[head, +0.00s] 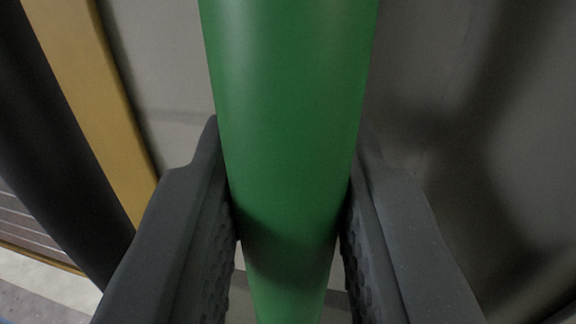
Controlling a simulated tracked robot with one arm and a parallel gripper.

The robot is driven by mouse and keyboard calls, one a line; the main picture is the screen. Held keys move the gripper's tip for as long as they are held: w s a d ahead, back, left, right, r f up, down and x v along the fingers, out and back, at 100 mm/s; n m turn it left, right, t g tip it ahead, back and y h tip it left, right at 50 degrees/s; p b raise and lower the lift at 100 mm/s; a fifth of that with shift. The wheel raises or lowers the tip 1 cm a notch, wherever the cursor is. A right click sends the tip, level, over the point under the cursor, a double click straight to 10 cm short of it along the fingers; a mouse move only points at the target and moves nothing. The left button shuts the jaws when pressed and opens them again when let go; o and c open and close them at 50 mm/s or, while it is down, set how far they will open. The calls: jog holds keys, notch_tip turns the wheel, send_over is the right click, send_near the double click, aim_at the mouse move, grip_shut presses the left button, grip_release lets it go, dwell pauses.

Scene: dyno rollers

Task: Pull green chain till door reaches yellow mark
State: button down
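A thick, smooth green bar (290,90), which looks like the green chain or its pull, runs from the top of the view down between my gripper's fingers. My gripper (288,215) has its two dark textured fingers on either side of the bar, touching it or very nearly so. The bar's upper end is out of view, and its lower part narrows away from me between the fingers. A yellow upright strip (95,85) stands at the left; I cannot tell whether it is the yellow mark. I cannot make out the door for certain.
A dark upright post (50,140) stands left of the yellow strip. A grey wall or panel (460,110) with shadows fills the right behind the bar. Pale floor (50,285) shows at the lower left.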

notch_tip(320, 180, down, 22)
jog(key=b, duration=1.2)
jog(key=c, duration=1.3)
grip_release()
jog(key=shift+o, duration=0.2)
jog(key=shift+s, duration=0.15)
jog(key=s+a+b, duration=0.1)
jog(key=s+b, duration=0.7)
jog(key=s, duration=0.5)
jog(key=shift+s+a+b, duration=0.15)
jog(key=shift+s+b, duration=0.1)
jog(key=shift+b, duration=0.15)
